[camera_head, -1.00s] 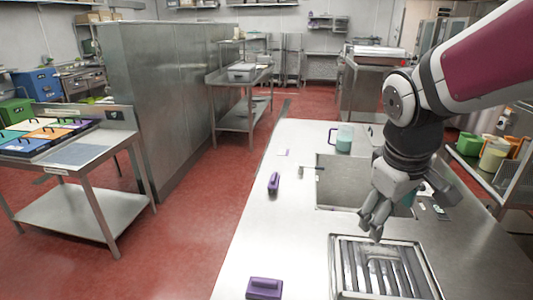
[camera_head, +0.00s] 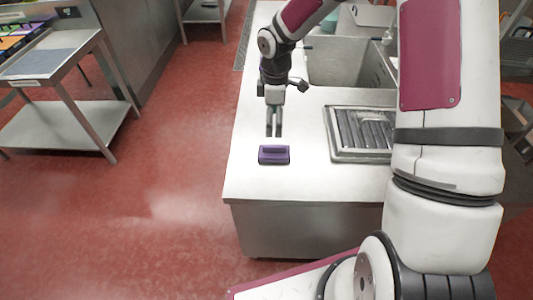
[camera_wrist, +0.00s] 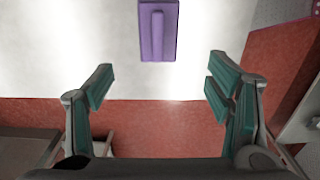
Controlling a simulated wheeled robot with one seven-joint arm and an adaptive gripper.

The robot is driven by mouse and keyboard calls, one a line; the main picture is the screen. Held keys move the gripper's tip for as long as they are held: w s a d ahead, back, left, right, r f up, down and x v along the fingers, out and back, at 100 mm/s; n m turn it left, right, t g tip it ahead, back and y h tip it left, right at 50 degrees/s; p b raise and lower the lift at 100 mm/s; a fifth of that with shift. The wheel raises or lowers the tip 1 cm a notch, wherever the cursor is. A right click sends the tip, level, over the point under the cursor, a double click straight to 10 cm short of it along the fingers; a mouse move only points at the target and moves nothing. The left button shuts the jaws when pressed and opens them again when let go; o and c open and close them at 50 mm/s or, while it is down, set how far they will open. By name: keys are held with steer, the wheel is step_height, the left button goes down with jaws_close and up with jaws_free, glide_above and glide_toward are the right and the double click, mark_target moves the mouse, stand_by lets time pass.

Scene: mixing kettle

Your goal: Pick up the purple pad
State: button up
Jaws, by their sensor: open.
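The purple pad (camera_head: 274,155) is a small block with a raised handle bar on top. It lies on the steel counter (camera_head: 245,180) near its front left corner. My gripper (camera_head: 274,132) points down just beyond the pad in the head view, apart from it. In the wrist view the pad (camera_wrist: 158,28) shows at the top centre, and my gripper (camera_wrist: 158,88) has its two green-padded fingers spread wide with nothing between them. The pad lies ahead of the fingertips there, in line with the gap.
A grated steel tray (camera_head: 358,135) sits on the counter right of the pad. A sink basin (camera_head: 345,65) lies behind it. The counter's front edge is close to the pad, with red floor (camera_head: 165,200) beyond. A steel side table (camera_head: 60,70) stands at left.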

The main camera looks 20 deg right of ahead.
glide_above(274, 145)
steer(key=f, duration=0.7)
steer(key=shift+s+a, duration=0.2)
steer(key=shift+w+d+f+p, duration=0.1)
steer(key=shift+f+p, duration=0.2)
steer(key=shift+f, duration=0.7)
steer(key=shift+s+d+f+p, duration=0.1)
steer(key=shift+f+p, duration=0.15)
steer(key=shift+f, duration=0.7)
steer(key=shift+w+d+f+p, duration=0.1)
steer(key=shift+f+p, duration=0.2)
steer(key=shift+f, duration=0.7)
steer(key=c, duration=1.2)
